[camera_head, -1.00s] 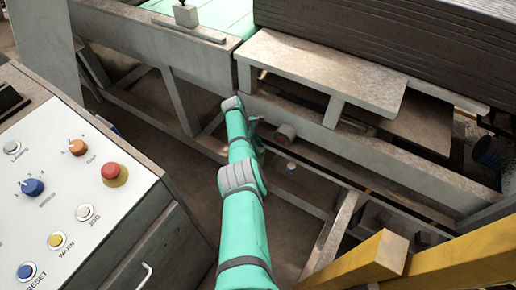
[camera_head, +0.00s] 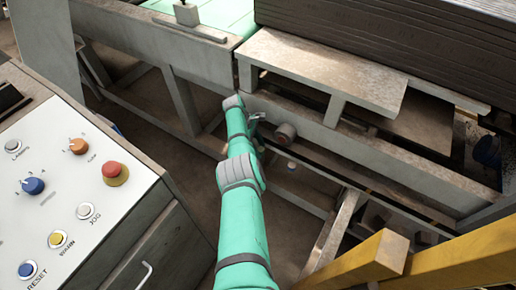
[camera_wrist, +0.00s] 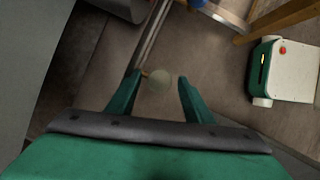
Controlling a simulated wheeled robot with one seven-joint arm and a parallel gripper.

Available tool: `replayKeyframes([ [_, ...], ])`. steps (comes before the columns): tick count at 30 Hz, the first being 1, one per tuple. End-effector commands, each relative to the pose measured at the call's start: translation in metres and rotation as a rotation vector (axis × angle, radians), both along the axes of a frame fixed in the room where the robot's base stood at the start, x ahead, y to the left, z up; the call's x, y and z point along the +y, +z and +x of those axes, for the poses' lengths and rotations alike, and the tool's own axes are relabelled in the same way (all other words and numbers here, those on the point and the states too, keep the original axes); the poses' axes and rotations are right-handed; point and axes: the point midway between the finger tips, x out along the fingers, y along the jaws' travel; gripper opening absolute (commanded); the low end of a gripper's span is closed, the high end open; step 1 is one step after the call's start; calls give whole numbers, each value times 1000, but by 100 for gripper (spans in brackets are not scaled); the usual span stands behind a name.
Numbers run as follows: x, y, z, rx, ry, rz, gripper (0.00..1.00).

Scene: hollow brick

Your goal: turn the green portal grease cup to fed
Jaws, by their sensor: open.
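I cannot make out a green grease cup for certain in either view. In the wrist view a pale, rounded knob-like thing (camera_wrist: 160,80) shows between the fingertips of my gripper (camera_wrist: 159,79), with a finger on each side. The jaws are apart. I cannot tell whether the pale thing lies between the fingers or beyond them, nor whether it is the cup. In the head view my arm reaches to the machine's side beam, and my gripper (camera_head: 256,120) shows only in part beside a grey, reddish-faced cylinder (camera_head: 285,133). A small pale round thing (camera_head: 291,165) is below it.
The machine's beam (camera_head: 360,150) runs across behind my arm, with a ledge (camera_head: 325,75) above it. A control panel (camera_head: 75,190) with knobs and buttons stands at left. A yellow rail (camera_head: 455,255) crosses the lower right.

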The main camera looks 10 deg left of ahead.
Motion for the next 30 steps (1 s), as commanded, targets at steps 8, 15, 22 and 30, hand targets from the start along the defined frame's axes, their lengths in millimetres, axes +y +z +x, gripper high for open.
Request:
replayKeyframes([
  [8,-1,0,1,-3,27,0,47],
  [15,-1,0,-1,-3,132,0,47],
  [22,-1,-1,-2,-3,284,0,47],
  [30,-2,0,-4,-4,522,0,47],
])
